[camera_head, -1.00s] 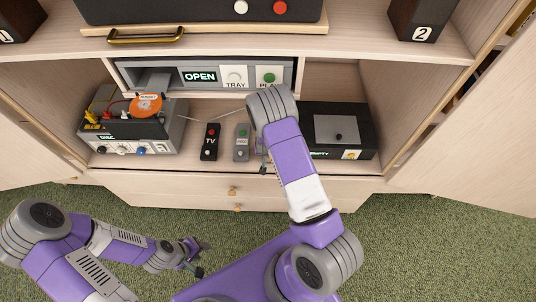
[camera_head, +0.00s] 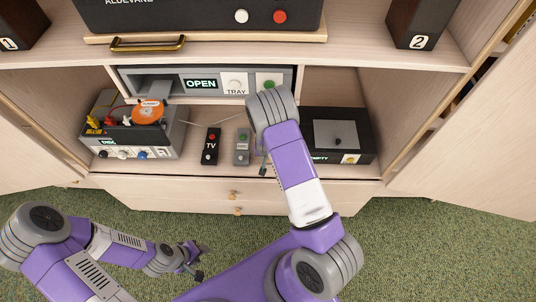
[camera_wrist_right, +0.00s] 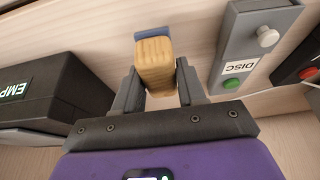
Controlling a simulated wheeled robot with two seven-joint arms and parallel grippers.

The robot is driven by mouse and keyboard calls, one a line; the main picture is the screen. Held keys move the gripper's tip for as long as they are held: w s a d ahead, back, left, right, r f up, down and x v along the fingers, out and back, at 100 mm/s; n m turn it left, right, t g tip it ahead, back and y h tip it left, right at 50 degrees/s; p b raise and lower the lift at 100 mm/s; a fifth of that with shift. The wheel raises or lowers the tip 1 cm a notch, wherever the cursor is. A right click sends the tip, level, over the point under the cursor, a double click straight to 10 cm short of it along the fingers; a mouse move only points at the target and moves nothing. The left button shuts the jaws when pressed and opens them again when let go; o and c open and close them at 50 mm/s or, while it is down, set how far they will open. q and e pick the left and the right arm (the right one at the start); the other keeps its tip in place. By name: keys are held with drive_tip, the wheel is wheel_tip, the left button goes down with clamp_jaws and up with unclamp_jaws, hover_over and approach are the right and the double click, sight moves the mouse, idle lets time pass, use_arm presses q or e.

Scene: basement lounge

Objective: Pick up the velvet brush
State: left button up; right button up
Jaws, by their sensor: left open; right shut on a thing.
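The velvet brush shows in the right wrist view as a wooden block (camera_wrist_right: 155,64) with a blue pad along its far edge. My right gripper (camera_wrist_right: 157,88) is shut on it, one finger on each side of the wood. In the head view my right forearm covers the brush and most of that gripper; only a dark finger part shows beside a grey remote. My left gripper (camera_head: 191,262) is open and empty, low over the green carpet, well away from the brush.
On the cabinet shelf stand a disc player (camera_head: 130,140), a black TV remote (camera_head: 211,146), a grey DISC remote (camera_head: 243,147) and a black box marked EMPTY (camera_head: 362,145). The DISC remote (camera_wrist_right: 254,48) is close beside the brush. A grey tray unit (camera_head: 165,84) hangs above.

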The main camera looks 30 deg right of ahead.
drive_tip(key=s+a+p, duration=0.1)
drive_tip(key=s+a, duration=0.8)
drive_tip(key=s, duration=0.6)
drive_tip(key=shift+s+a+r+p, duration=0.2)
drive_tip(key=shift+r+p, duration=0.15)
drive_tip(key=shift+r, duration=0.05)
